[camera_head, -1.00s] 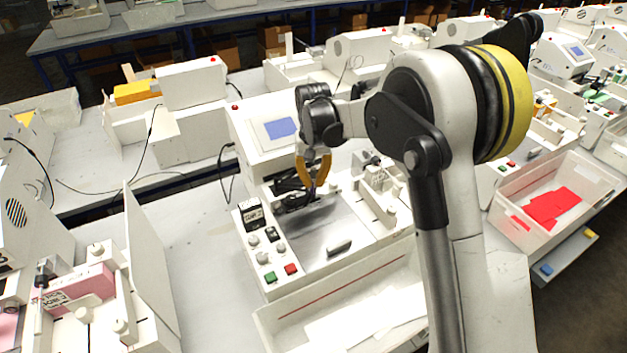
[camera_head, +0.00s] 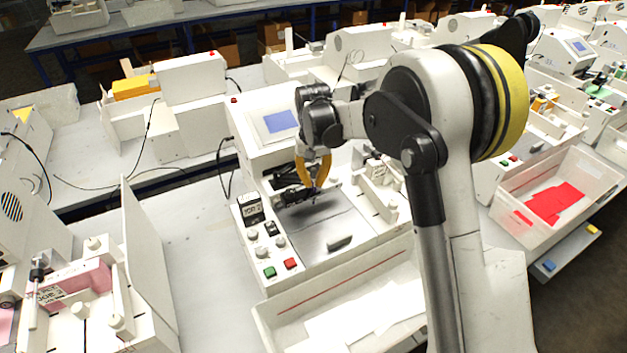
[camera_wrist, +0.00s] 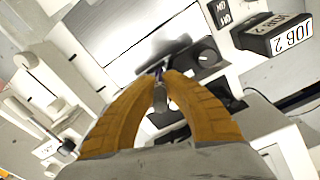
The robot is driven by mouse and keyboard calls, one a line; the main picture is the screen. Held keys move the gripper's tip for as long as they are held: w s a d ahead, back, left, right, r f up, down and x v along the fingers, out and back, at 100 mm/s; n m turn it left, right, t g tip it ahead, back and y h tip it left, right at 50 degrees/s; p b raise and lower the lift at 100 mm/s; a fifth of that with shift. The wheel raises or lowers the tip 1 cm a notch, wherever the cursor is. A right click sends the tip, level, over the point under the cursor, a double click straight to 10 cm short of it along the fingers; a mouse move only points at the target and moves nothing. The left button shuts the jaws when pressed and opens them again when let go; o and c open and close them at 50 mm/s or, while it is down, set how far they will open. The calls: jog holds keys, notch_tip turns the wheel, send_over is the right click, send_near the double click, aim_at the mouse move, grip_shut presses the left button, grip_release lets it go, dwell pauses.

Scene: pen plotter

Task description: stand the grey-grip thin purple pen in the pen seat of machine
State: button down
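The white plotter machine (camera_head: 276,286) stands in the middle of the head view, with a grey bed plate (camera_head: 325,229) and a dark carriage (camera_head: 291,197) across it. My gripper (camera_head: 315,184) points down over the carriage and the back of the bed. In the wrist view its orange fingers (camera_wrist: 164,80) close around a small grey grip of the pen (camera_wrist: 160,98). A thin bluish-purple part shows just past the fingertips, in front of a dark carriage part (camera_wrist: 172,50). The pen seat itself is hard to make out, and I cannot tell whether the pen touches it.
Black knobs and a JOB 2 display (camera_wrist: 290,38) sit beside the fingers. A clear tray with white sheets (camera_head: 370,318) lies before the machine. A bin with red sheets (camera_head: 553,205) is at right.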

jog(key=shift+f+b, duration=0.35)
jog(key=shift+f, duration=0.2)
jog(key=c, duration=1.5)
grip_release()
jog(key=shift+c, duration=0.2)
jog(key=shift+r, duration=0.1)
notch_tip(320, 180, up, 12)
jog(key=shift+s+f, duration=0.1)
jog(key=shift+s, duration=0.05)
